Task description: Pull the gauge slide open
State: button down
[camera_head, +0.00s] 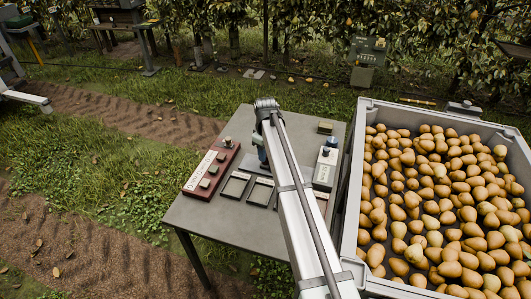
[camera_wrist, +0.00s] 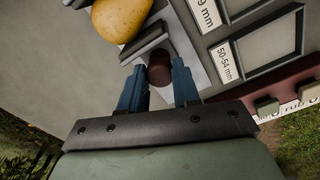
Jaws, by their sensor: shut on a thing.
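My gripper (camera_wrist: 158,76) has its two blue fingers shut on a dark brown round knob (camera_wrist: 160,70) in the wrist view. The knob sits at the near end of the gauge, by a dark grey jaw block (camera_wrist: 145,45) on a pale plate (camera_wrist: 190,50). A yellow pear (camera_wrist: 120,18) lies against the far side of the block, partly cut off by the frame. In the head view my gripper (camera_head: 262,155) is over the table, mostly behind my arm, which hides the knob and most of the gauge.
Size trays, one labelled 50-54 mm (camera_wrist: 258,42), lie beside the gauge. A red board with buttons (camera_head: 212,166) is on the table's left side. A white-and-dark device (camera_head: 325,165) stands right of my arm. A large grey crate (camera_head: 354,180) of pears stands right of the table.

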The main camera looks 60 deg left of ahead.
jog(key=s+a, duration=0.2)
jog(key=shift+s+a, duration=0.25)
jog(key=shift+a, duration=0.05)
jog(key=c, duration=1.1)
grip_release()
notch_tip(320, 180, up, 14)
jog(key=shift+w+d+f, duration=0.1)
jog(key=shift+f, duration=0.05)
